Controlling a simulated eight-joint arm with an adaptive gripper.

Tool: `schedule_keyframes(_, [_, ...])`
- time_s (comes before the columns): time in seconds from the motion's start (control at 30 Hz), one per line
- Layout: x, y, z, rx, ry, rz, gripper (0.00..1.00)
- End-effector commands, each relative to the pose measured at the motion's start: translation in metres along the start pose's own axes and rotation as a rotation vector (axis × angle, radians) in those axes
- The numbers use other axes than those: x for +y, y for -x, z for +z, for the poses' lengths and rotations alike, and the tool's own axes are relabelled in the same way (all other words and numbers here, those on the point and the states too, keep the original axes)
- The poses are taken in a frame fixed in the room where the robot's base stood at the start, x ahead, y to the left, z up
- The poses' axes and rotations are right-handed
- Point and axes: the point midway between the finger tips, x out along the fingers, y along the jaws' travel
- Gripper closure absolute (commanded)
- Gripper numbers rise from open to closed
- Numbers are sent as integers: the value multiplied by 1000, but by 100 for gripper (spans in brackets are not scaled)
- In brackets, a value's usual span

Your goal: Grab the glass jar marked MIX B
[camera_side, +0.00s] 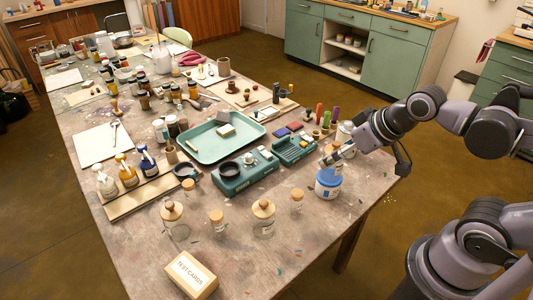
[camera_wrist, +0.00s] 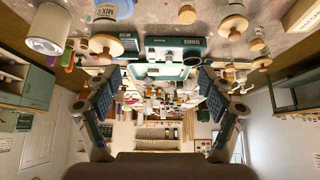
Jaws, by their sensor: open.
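A teal device with a dial (camera_side: 245,172), a teal rack (camera_side: 293,150) and a green tray (camera_side: 205,154) lie left of my gripper. A TEST CARDS box (camera_side: 191,275) sits at the front. Bottles stand on a wooden board (camera_side: 150,197) at left. Bare tabletop lies between the front jars.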

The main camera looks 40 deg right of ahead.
Motion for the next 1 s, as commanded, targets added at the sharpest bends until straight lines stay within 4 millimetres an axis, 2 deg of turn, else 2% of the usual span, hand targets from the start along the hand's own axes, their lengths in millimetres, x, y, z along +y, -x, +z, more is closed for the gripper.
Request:
schedule_keyframes(0.2, [-1,0,-1,-2,-3,-1,18])
schedule_keyframes(0.33, [-6,2,-14,-20,-32,-11,18])
schedule_keyframes(0.67, [-50,-4,-88,-153,-237,-43,18])
schedule_keyframes(1.0, [-115,-39,-151,-304,-455,-17,18])
